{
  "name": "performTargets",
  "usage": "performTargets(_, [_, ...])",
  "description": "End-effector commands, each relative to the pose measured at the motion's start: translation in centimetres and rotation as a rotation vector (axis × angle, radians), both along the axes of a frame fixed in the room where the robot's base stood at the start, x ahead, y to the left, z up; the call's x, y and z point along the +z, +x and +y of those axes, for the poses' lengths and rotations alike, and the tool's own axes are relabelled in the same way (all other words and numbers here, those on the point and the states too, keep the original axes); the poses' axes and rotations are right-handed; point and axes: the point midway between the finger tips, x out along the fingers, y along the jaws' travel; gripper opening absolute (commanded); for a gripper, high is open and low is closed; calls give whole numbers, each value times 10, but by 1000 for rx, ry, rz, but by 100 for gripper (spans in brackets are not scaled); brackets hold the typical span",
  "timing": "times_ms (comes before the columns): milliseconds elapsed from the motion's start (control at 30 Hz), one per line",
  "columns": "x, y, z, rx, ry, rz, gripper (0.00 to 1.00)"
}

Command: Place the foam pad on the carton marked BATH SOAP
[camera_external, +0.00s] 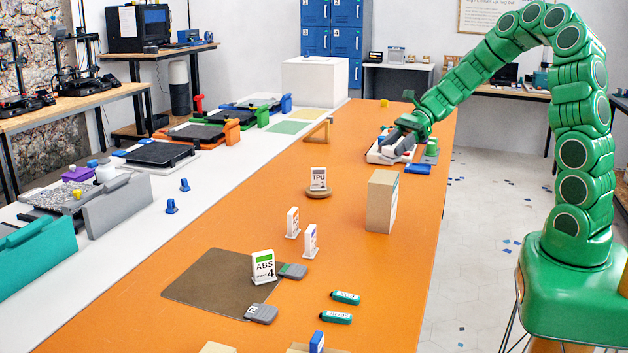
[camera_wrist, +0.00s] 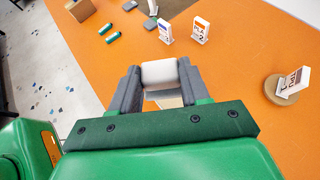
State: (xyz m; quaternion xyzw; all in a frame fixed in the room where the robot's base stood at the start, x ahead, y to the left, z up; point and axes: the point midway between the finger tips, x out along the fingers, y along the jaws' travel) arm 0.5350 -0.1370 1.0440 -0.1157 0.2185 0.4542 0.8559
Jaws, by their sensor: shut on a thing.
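My gripper (camera_wrist: 160,85) is shut on a white block with rounded edges, which looks like the foam pad (camera_wrist: 160,72); it is held between the two grey fingers. In the external view my gripper (camera_external: 398,146) is at the far part of the orange table, beyond a tan carton (camera_external: 381,201). The held pad cannot be made out clearly there. The carton stands upright; no BATH SOAP marking can be read on its visible faces. In the wrist view a tan patch shows just beyond the pad between the fingers, probably this carton, mostly hidden.
A TPU card (camera_external: 318,179) stands on a round wooden disc left of the carton. Two white cards (camera_external: 292,222) and an ABS card (camera_external: 263,266) stand nearer. Teal markers (camera_external: 345,297) lie in front. A white-and-red item (camera_external: 378,157) and blue pieces (camera_external: 418,169) lie near my gripper.

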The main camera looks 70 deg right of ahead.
Motion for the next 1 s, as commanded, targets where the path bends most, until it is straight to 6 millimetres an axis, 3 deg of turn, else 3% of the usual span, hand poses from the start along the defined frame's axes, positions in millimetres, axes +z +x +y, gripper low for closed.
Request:
performTargets(467, [-21,17,-4,1,0,0,0])
performTargets(700, [-48,17,-4,1,4,0,0])
performTargets(1000, [-51,17,-4,0,0,-1,0])
